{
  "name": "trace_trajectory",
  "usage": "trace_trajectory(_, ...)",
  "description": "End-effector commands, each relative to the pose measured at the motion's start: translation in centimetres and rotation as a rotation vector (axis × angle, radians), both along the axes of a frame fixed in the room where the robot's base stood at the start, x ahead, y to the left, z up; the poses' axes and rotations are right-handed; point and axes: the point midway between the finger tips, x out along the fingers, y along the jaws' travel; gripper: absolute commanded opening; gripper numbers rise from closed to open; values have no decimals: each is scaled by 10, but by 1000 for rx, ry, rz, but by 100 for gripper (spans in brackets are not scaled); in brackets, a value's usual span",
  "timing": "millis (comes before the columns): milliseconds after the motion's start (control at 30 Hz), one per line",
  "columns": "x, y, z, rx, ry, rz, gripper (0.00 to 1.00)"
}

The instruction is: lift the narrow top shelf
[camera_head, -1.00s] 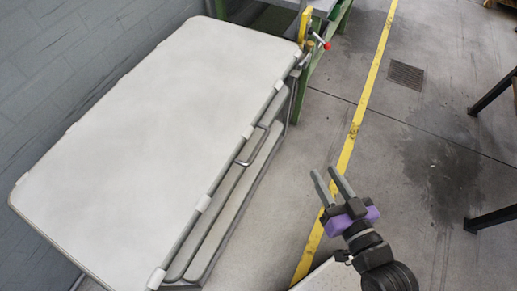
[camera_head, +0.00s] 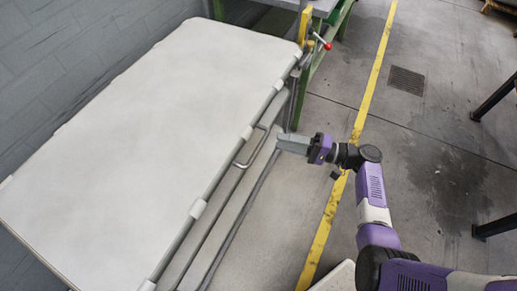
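The top shelf (camera_head: 130,130) is a pale, flat panel filling the left of the view, with light clips along its right edge. A bent metal handle (camera_head: 252,148) sticks out from the right side of this edge. My gripper (camera_head: 280,142) is to the right of the handle with its grey fingers pointing left, apart from the handle in the picture. The fingers overlap from this angle, so I cannot tell their gap. Nothing is seen held between them.
Lower shelf edges (camera_head: 222,222) show beneath the panel. A grey wall (camera_head: 60,65) stands along the left. A green-framed bench (camera_head: 335,35) with a red-knobbed lever (camera_head: 322,41) is at the top. Open floor with a yellow line (camera_head: 372,85) lies to the right.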

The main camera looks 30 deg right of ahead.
Motion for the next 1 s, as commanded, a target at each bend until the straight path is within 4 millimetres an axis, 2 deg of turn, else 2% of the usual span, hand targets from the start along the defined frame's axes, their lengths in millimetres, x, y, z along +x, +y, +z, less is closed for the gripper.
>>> trace_trajectory(33,-12,11,4,50,-29,50,34)
trace_trajectory(100,-25,22,14,91,-78,107,34)
trace_trajectory(200,-36,29,24,104,-124,160,34)
trace_trajectory(300,-39,35,26,100,-134,183,34)
trace_trajectory(700,-6,79,36,96,-134,184,34)
trace_trajectory(1000,6,94,38,95,-133,180,34)
